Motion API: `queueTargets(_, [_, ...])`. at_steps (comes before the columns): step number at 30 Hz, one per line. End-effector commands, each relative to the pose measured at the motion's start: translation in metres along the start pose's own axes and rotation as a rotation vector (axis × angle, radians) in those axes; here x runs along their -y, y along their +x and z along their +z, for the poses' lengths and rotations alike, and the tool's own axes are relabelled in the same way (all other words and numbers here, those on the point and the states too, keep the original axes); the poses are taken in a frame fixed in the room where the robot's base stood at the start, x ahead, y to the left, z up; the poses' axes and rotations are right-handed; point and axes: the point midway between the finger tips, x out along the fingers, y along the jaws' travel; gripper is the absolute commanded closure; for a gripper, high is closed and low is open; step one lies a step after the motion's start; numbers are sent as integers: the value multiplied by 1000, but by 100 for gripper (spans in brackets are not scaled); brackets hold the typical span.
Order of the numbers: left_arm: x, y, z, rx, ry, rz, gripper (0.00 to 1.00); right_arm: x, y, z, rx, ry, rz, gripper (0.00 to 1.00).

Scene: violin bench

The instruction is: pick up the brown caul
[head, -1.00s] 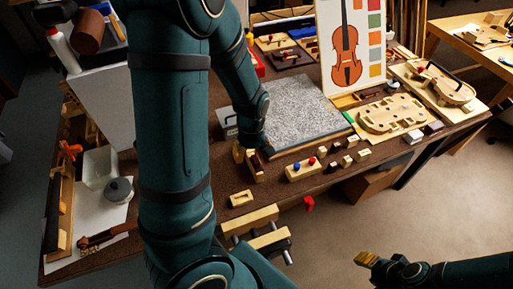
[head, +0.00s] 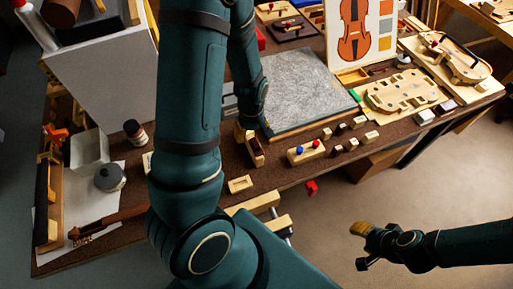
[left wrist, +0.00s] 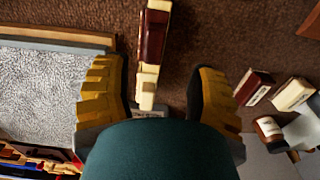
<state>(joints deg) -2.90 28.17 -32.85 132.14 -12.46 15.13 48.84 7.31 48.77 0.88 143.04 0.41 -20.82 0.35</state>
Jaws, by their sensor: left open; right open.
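A narrow block with a dark red-brown part and cream parts (left wrist: 152,40) lies between my left gripper's fingers in the left wrist view. It also shows in the head view (head: 256,152) at the front of the bench, and looks like the brown caul. My left gripper (left wrist: 158,92) is open around it, with a gap to each yellow fingertip. In the head view my left gripper (head: 245,131) is partly hidden by my arm. My right gripper (head: 361,230) is open and empty, off the bench's front edge.
A grey speckled slab (head: 300,95) lies just behind the block. A pale block with blue and red knobs (head: 306,152) and several small brown and cream blocks (head: 352,144) stand to the right. A small cream block (head: 240,184) lies nearer the front edge.

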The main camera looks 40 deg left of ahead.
Motion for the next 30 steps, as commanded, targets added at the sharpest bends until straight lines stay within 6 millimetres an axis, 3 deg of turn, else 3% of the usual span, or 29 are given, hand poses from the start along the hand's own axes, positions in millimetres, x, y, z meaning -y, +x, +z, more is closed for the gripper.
queueTargets(5, [-1,11,1,0,1,0,43,-1,3,1,3,-1,-1,53])
queueTargets(15, [-7,54,6,1,0,-2,43,-5,14,6,13,-4,-2,53])
queueTargets(25, [-8,59,6,-1,1,2,43,-5,14,7,15,-5,-2,53])
queueTargets(26, [-8,59,6,-1,1,2,47,-5,14,7,15,-5,-2,53])
queueTargets(30, [-8,58,6,-1,1,1,96,-5,14,7,14,-5,-2,53])
